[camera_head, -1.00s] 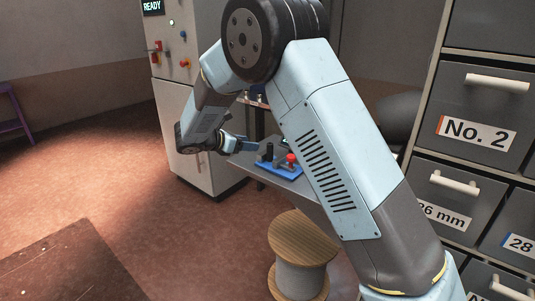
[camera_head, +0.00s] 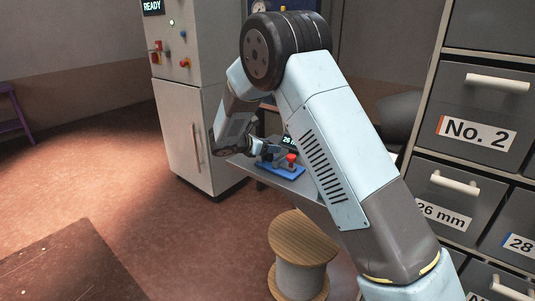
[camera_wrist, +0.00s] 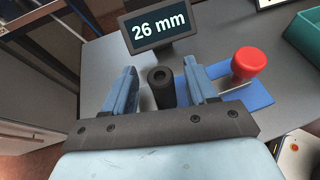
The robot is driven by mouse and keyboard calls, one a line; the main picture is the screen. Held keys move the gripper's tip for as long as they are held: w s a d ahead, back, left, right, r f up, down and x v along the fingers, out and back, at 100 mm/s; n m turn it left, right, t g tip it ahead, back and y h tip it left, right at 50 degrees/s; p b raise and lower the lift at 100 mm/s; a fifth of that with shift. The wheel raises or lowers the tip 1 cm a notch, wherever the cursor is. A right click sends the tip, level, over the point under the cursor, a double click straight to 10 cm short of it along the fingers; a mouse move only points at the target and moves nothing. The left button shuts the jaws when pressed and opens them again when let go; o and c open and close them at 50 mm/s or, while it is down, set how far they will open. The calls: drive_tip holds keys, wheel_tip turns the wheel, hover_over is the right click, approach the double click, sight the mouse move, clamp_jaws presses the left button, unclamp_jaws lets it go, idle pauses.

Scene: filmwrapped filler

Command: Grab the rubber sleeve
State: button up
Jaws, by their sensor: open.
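The rubber sleeve (camera_wrist: 161,88) is a black upright tube with a round hole in its top, standing on a blue base plate (camera_wrist: 252,94). In the wrist view it sits between the two blue fingers of my gripper (camera_wrist: 160,68), with a visible gap on each side. The gripper is open and holds nothing. In the head view my gripper (camera_head: 262,150) is over the left part of the blue base (camera_head: 287,174), and I cannot clearly make out the sleeve there.
A red knob (camera_wrist: 248,62) stands on the base, right of the sleeve. A display reading 26 mm (camera_wrist: 158,27) stands behind. A teal bin (camera_wrist: 305,38) is at the right of the grey table (camera_wrist: 98,58). A wooden spool (camera_head: 302,240) stands in front of the table.

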drive_tip(key=shift+w+d+f, duration=0.1)
drive_tip(key=shift+w+d, duration=0.05)
drive_tip(key=shift+d, duration=0.1)
drive_tip(key=shift+a, duration=0.1)
clamp_jaws()
idle(0.3)
